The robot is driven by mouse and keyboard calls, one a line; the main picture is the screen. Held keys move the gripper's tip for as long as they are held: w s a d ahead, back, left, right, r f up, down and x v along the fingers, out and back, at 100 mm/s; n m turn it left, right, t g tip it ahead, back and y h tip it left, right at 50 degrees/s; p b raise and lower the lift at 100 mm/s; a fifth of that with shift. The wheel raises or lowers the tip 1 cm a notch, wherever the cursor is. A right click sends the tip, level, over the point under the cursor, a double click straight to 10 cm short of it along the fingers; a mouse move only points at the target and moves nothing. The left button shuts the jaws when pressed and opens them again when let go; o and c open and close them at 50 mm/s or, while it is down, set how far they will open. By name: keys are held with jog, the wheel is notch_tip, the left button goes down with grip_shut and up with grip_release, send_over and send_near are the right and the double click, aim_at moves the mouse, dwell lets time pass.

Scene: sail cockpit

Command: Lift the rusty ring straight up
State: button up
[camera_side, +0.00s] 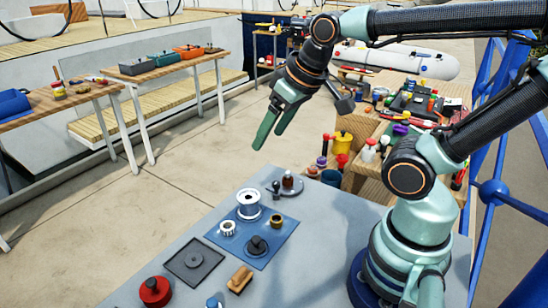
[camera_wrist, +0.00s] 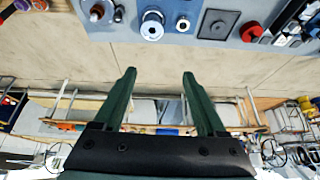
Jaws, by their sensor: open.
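The rusty ring (camera_side: 276,220) is a small brownish-yellow ring. It lies on the right part of a blue mat (camera_side: 283,244) on the grey table, in the side view. I cannot make it out in the wrist view. My gripper (camera_side: 273,136) is high above and beyond the table's far edge, apart from the ring. Its two green fingers are spread with nothing between them. They also show open in the wrist view (camera_wrist: 160,73), over bare floor.
Around the ring stand a white spool (camera_side: 248,204), a white toothed ring (camera_side: 227,228) and a black knobbed piece (camera_side: 257,246). A round plate with a brown bottle (camera_side: 288,183) is behind. A black square plate (camera_side: 194,260), red knob (camera_side: 155,291) and wooden block (camera_side: 240,279) are nearer.

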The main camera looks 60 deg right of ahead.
jog(key=w+d+f+m+g, duration=0.3)
jog(key=w+d+f+m, duration=0.15)
jog(key=d+m, duration=0.4)
jog(key=m+g, duration=0.2)
jog(key=m, duration=0.7)
send_over(288, 174)
notch_tip(288, 174, down, 7)
jog(key=f, duration=1.1)
jog(key=shift+w+d+f, duration=0.25)
jog(key=shift+d+f, duration=0.1)
jog(key=shift+f, duration=0.05)
grip_shut()
